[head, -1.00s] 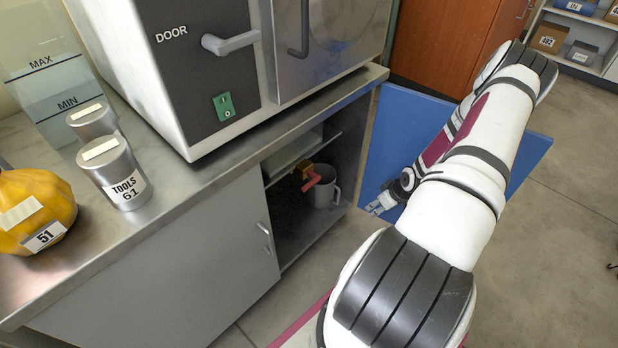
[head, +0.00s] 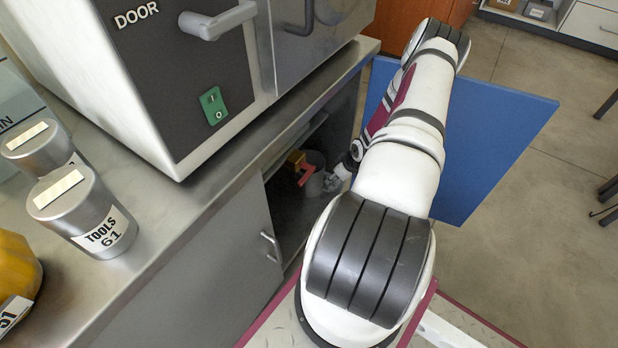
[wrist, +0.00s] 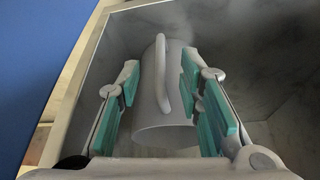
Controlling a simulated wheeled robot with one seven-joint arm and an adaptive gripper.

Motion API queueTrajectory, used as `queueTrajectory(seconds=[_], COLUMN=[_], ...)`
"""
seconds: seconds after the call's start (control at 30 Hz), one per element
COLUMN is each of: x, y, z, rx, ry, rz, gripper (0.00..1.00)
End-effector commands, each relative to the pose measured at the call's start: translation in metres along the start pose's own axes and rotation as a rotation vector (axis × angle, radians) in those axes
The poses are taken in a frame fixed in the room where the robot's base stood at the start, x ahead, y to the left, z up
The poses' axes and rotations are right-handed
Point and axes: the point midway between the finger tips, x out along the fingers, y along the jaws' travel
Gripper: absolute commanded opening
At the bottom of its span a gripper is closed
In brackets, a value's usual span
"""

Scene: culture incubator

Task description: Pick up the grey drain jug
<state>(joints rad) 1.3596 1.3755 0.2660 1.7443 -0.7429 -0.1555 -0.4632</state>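The grey drain jug (head: 314,172) stands inside the open lower cabinet, beside a red lever with a yellow part (head: 300,168). In the head view my gripper (head: 338,178) reaches into the cabinet opening at the jug's right side, partly hidden by my arm.
The cabinet's blue door (head: 490,140) stands open to the right of my arm. The steel worktop (head: 150,245) carries the incubator (head: 190,90) and metal tool cups (head: 85,210). In the wrist view cabinet walls (wrist: 270,60) lie close around the gripper.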

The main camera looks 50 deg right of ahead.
Motion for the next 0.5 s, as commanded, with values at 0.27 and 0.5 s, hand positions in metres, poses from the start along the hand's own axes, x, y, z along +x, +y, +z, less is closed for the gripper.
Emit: queueTrajectory(seconds=[0.27, 0.5], x=[0.015, 0.041], y=[0.0, -0.001], z=[0.0, 0.001], rx=[0.0, -0.001], ry=[0.0, 0.0], rz=[0.0, -0.001], gripper=[0.33, 0.33])
